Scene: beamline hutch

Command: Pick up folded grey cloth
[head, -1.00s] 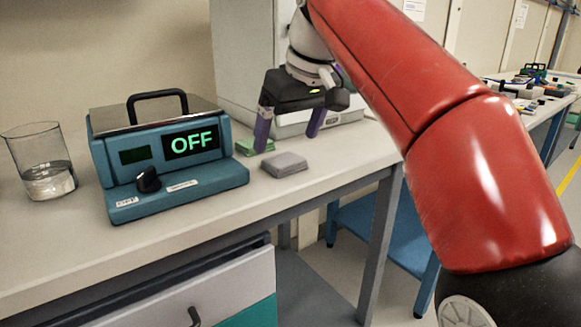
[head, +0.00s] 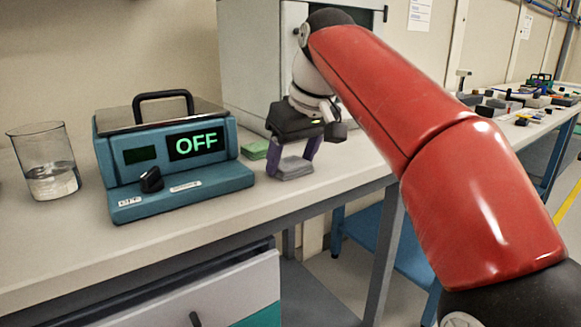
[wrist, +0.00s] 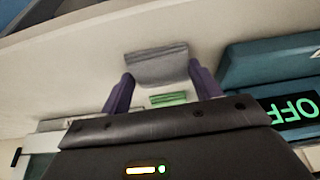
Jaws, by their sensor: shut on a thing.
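The folded grey cloth (head: 296,170) is at the front part of the bench, to the right of the blue device. My gripper (head: 290,165) is over it, pointing down, with one purple finger on each side, shut on the cloth. In the wrist view the grey cloth (wrist: 157,68) shows between the two purple fingertips (wrist: 160,84). It looks to be at bench height; I cannot tell whether it is clear of the surface.
A folded green cloth (head: 255,150) lies just behind and left. The blue device (head: 170,160) reading OFF stands left, with a glass beaker (head: 47,165) holding some liquid beyond it. A grey cabinet (head: 262,60) stands behind. The bench's front edge is close.

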